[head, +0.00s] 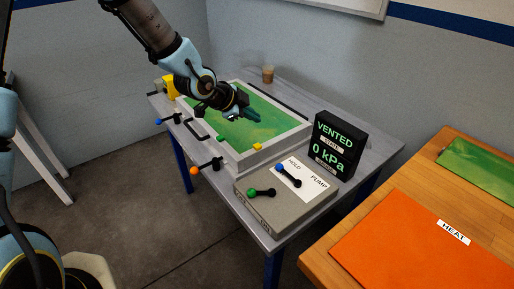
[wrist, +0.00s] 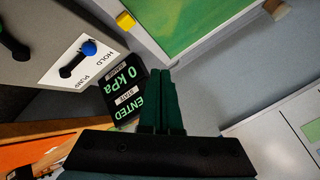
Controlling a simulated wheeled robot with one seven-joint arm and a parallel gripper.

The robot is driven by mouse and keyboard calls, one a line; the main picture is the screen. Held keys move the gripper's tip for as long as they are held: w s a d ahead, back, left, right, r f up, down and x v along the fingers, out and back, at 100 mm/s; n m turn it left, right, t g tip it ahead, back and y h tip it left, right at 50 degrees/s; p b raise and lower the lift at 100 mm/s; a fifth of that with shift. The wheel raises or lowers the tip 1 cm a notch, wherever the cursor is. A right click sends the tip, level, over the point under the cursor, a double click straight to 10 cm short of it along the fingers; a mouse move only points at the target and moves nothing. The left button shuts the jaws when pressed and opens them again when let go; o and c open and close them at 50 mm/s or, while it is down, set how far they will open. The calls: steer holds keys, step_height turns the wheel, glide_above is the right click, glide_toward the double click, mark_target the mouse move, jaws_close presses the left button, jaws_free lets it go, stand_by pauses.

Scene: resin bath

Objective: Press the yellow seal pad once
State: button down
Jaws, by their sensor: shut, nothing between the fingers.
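A small yellow pad (head: 257,146) sits on the near right part of the pale frame around the green bath (head: 238,132). It also shows at the upper left in the wrist view (wrist: 125,20). A larger yellow block (head: 170,87) stands at the far left end of the bath. My gripper (head: 243,113) is shut and empty above the green surface, apart from the small pad. In the wrist view its dark green fingers (wrist: 161,74) are together, with the small pad to their upper left. I cannot tell its exact height.
A black display (head: 335,145) reads VENTED, 0 kPa. A grey control box (head: 285,210) has a blue-knobbed lever at HOLD/PUMP and a green-knobbed lever. An orange-knobbed lever (head: 207,168) juts from the front. A cup (head: 268,74) stands behind. An orange HEAT mat (head: 410,245) lies on the wooden table.

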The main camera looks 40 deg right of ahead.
mark_target(259, 143)
steer(key=shift+f+b, duration=2.6)
steer(key=shift+f, duration=1)
steer(key=shift+f, duration=0.15)
steer(key=shift+f+b, duration=0.3)
steer(key=shift+b, duration=0.15)
steer(key=shift+f+b, duration=0.5)
steer(key=shift+r, duration=0.1)
steer(key=shift+r+p, duration=0.75)
steer(key=shift+r, duration=0.15)
step_height(259, 143, up, 5)
steer(key=p, duration=0.4)
